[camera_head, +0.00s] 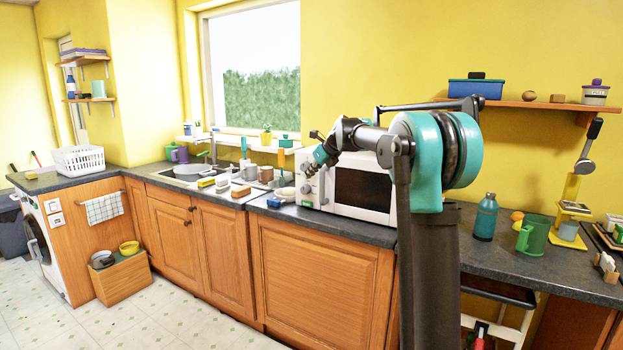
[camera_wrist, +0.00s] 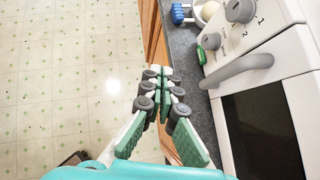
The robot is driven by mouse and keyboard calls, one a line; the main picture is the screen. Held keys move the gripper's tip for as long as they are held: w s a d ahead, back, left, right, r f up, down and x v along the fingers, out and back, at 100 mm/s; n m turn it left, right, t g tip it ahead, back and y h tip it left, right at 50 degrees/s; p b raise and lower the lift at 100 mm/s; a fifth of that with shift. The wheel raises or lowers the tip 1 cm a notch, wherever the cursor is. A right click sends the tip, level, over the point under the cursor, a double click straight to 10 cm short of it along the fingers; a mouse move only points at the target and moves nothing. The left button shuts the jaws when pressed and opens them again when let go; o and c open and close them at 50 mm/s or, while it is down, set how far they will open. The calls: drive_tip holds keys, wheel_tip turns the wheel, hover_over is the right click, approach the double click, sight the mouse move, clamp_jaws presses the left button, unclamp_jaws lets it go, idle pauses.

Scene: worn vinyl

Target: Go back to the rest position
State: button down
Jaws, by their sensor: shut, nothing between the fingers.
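My gripper (camera_wrist: 165,73) is shut and empty. In the wrist view its fingertips meet over the front edge of the dark counter, with the microwave to the right. In the head view my gripper (camera_head: 320,153) is at the left end of my folded arm, in front of the white microwave (camera_head: 362,188). The arm hides part of the microwave's right side. The microwave's knobs and handle (camera_wrist: 243,70) show close by in the wrist view.
The dark counter (camera_head: 375,232) runs along the wall. Left are the sink (camera_head: 190,172) and several small items. A shelf (camera_head: 520,104) hangs above.

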drive_tip(key=s+d+f+n+g+h, duration=0.1)
drive_tip(key=s+d+f+n, duration=0.5)
drive_tip(key=s, duration=1)
drive_tip(key=s+d+f+n+h, duration=0.3)
drive_tip(key=s+d+f+n, duration=0.2)
drive_tip(key=s+f+n, duration=0.7)
drive_tip(key=s+d+f+n+g+h, duration=0.1)
drive_tip(key=s+d+f+n, duration=0.5)
drive_tip(key=s, duration=1.4)
wheel_tip(320, 180, down, 8)
drive_tip(key=n, duration=0.4)
drive_tip(key=shift+s+d+g+h, duration=0.3)
drive_tip(key=shift+s+h, duration=0.1)
drive_tip(key=shift+f, duration=0.1)
